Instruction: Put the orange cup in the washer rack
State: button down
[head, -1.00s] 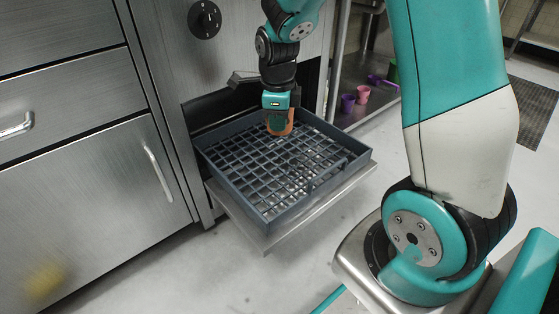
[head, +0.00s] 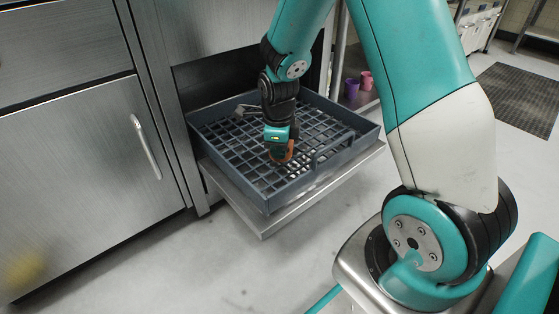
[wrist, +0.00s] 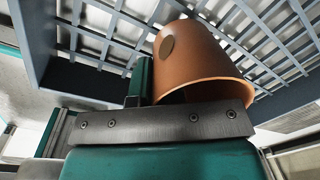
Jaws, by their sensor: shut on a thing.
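The orange cup (head: 288,154) is held by my gripper (head: 278,142) over the middle of the blue-grey washer rack (head: 240,187). In the wrist view the cup (wrist: 203,58) is tilted, with its rim toward my gripper and its closed end toward the rack grid. My gripper (wrist: 150,88) is shut on the cup's wall near the rim. The rack's grid (wrist: 110,30) shows behind the cup. I cannot tell whether the cup touches the grid. My gripper hides part of the cup in the head view.
The rack sits on a pulled-out metal shelf (head: 262,228) before the dark opening of a steel machine. Purple (head: 351,87) and pink (head: 367,80) cups stand on a shelf behind right. A cabinet with a handle (head: 145,147) is at left. The floor in front is clear.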

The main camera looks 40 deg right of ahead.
notch_tip(320, 180, down, 2)
jog(key=shift+f+b, duration=0.25)
jog(key=shift+b, duration=0.15)
jog(key=shift+r, duration=0.15)
jog(key=c, duration=1.6)
grip_release()
jog(key=shift+f, duration=0.2)
jog(key=shift+c, duration=0.2)
jog(key=o, duration=0.4)
jog(key=shift+o, duration=0.2)
jog(key=shift+r, duration=0.15)
